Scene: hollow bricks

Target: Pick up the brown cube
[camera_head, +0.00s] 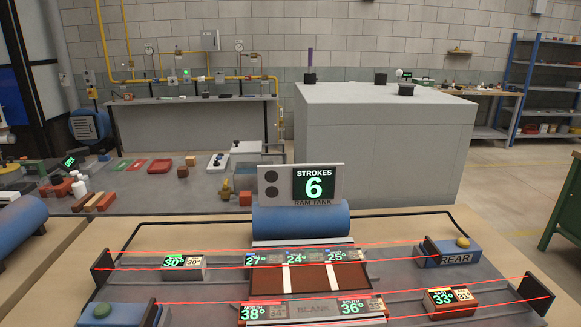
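A small brown cube (183,172) sits on the grey work surface at the left, beside a red tray (159,165). A second small brownish block (190,160) stands just behind it. They are too small to tell more about their faces. Neither of my grippers shows in the head view.
A bench in front carries a blue tank (300,220), a STROKES display (314,185), a machine with red beams, and end blocks. A red block (245,199) and brass fitting (227,188) stand behind it. White bottles (80,187) are left; a grey box (385,140) stands behind.

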